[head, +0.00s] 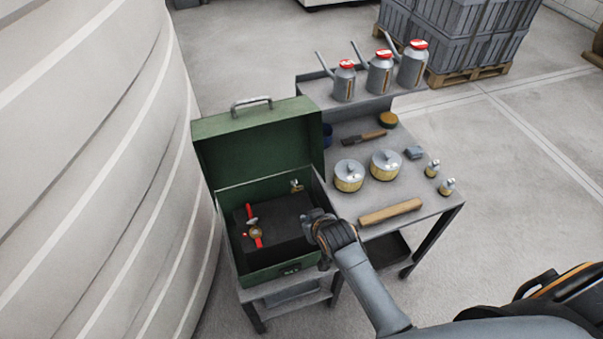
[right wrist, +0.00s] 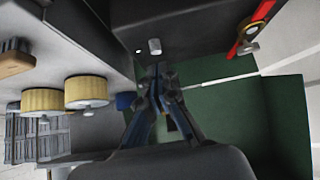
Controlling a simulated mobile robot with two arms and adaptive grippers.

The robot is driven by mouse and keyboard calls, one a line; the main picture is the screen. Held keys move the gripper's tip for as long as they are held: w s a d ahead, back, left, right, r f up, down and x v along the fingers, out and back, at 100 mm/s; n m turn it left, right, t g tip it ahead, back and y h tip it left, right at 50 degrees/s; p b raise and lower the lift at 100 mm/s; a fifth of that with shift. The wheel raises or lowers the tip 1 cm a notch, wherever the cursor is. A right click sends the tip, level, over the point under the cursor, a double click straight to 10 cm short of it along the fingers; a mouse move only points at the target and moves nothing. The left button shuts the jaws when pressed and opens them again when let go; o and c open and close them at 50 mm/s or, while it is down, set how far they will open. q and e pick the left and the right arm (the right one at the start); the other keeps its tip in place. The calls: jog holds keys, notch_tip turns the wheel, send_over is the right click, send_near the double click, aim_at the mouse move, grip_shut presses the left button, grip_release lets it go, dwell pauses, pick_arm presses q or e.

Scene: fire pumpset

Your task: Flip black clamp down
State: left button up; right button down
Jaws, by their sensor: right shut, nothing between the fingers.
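The open green toolbox (head: 257,148) stands on the cart with its lid raised. A dark block (head: 285,208) inside it holds red-handled brass fittings (head: 255,236). A small metal fitting (head: 296,186) shows near the box's back right corner. I cannot make out a black clamp for certain. My right gripper (head: 316,220) is at the box's right rim. In the right wrist view its fingers (right wrist: 157,76) are shut and empty, just below a short silver cylinder (right wrist: 154,46) on a dark surface. A red-handled fitting (right wrist: 249,32) shows at upper right there. My left gripper is out of view.
The cart top (head: 335,225) beside the box holds two lidded pots (head: 349,176), a wooden roller (head: 390,212), a brush (head: 364,138) and small metal pieces. Several red-topped cans (head: 380,72) stand on the raised shelf. A big pale ribbed tank (head: 100,170) is close on the left.

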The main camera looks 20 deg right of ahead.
notch_tip(320, 180, up, 17)
jog(key=t+p, duration=0.2)
send_over(302, 187)
jog(key=s, duration=0.4)
jog(key=shift+s+f+m, duration=0.2)
jog(key=shift+f+m, duration=0.05)
jog(key=shift+m, duration=0.15)
jog(key=shift+w+f, duration=0.1)
jog(key=p+x, duration=0.1)
jog(key=x, duration=0.9)
jog(key=shift+d, duration=0.15)
jog(key=s, duration=0.1)
jog(key=s+f+p, duration=0.1)
jog(key=s+p, duration=0.1)
jog(key=shift+s+d+f, duration=0.1)
jog(key=shift+s+f, duration=0.15)
jog(key=shift+f, duration=0.1)
jog(key=shift+s, duration=0.15)
jog(key=shift+f, duration=0.15)
